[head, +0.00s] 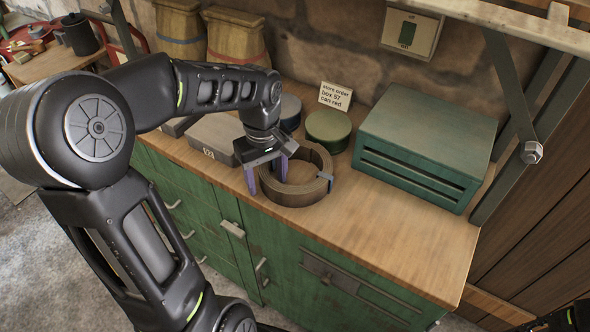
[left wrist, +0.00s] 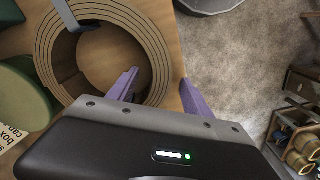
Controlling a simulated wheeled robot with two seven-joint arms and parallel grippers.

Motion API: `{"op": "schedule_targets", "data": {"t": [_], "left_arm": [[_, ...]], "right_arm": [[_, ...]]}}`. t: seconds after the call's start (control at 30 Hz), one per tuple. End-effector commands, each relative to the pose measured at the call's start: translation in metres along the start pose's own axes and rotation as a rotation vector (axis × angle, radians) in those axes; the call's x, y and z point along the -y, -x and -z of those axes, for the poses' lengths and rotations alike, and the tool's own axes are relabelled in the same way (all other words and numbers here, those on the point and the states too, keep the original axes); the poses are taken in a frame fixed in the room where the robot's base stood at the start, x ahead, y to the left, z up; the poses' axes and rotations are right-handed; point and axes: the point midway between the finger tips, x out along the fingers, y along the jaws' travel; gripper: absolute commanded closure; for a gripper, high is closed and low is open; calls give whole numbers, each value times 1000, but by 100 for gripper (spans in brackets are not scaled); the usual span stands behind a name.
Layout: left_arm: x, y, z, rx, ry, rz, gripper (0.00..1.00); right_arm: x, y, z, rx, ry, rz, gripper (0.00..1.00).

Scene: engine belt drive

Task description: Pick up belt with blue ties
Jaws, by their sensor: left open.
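A brown belt coiled into a ring (head: 318,160) lies flat on the wooden workbench. A grey-blue tie (head: 326,179) wraps its right side. The belt (left wrist: 58,65) and a tie (left wrist: 76,16) also show in the left wrist view. My left gripper (head: 267,178) is at the left side of the coil, pointing down, with purple fingers apart. In the left wrist view, one finger of my left gripper (left wrist: 157,88) shows over the ring's hole and the other outside the ring, with coil wall between. I cannot tell if they touch it.
A green round tin (head: 328,131) and a handwritten card (head: 335,96) stand behind the belt. A green slotted box (head: 427,140) stands to the right. Grey flat boxes (head: 214,134) lie left of the gripper. The bench front right (head: 400,235) is clear.

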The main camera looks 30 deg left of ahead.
Motion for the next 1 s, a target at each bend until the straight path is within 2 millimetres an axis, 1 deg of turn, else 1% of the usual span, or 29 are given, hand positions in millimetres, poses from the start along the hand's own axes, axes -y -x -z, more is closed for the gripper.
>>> {"op": "schedule_targets", "data": {"t": [0.3, 1.0], "left_arm": [[0, 0, 0, 0, 0, 0, 42], [0, 0, 0, 0, 0, 0, 100]], "right_arm": [[0, 0, 0, 0, 0, 0, 64], [0, 0, 0, 0, 0, 0, 64]]}}
